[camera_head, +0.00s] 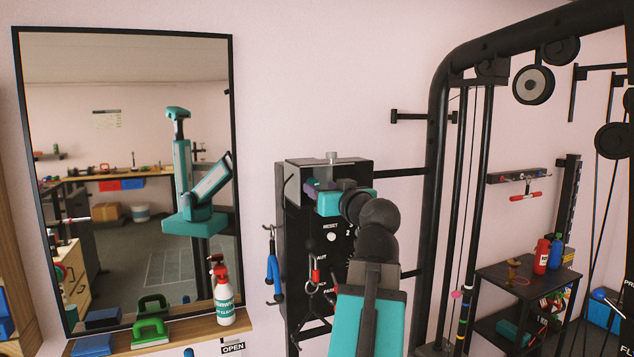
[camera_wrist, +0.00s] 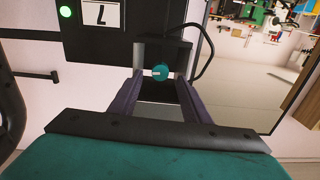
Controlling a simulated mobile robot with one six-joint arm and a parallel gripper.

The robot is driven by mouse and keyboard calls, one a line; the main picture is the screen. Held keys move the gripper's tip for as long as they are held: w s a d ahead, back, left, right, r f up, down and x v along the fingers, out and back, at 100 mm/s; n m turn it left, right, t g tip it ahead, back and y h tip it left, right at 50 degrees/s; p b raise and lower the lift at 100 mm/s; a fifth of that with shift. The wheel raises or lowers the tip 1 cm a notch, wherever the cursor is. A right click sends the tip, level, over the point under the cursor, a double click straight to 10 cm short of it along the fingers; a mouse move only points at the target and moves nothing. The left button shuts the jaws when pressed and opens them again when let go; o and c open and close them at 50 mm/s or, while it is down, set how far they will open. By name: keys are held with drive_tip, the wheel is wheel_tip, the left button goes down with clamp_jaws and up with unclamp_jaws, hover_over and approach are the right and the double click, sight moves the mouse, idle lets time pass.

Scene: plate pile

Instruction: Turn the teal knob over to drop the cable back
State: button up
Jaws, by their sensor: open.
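The teal knob (camera_wrist: 160,73) is small and round, with a pale mark on its face, and shows in the wrist view. My gripper (camera_wrist: 160,84) is open, with one purple finger on each side of the knob. I cannot tell whether either finger touches it. In the head view my gripper (camera_head: 316,186) is at the upper part of a black wall unit (camera_head: 296,235), and the knob is hidden there. A black cable (camera_wrist: 209,45) curves beside the unit in the wrist view; its ends are unclear.
A mirror (camera_head: 234,120) hangs at the left above a wooden shelf (camera_head: 180,337) with a spray bottle (camera_head: 224,295) and green brush (camera_head: 150,332). Tools hang on hooks on the unit. A black gym frame (camera_head: 437,150) stands close on the right.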

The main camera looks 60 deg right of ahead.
sight(315, 184)
drive_tip(key=shift+p+x, duration=0.45)
drive_tip(key=shift+x, duration=1.4)
drive_tip(key=c, duration=1)
drive_tip(key=shift+c, duration=0.2)
drive_tip(key=shift+m, duration=0.4)
drive_tip(key=m, duration=0.2)
drive_tip(key=shift+m+b, duration=0.3)
drive_tip(key=shift+m, duration=2.1)
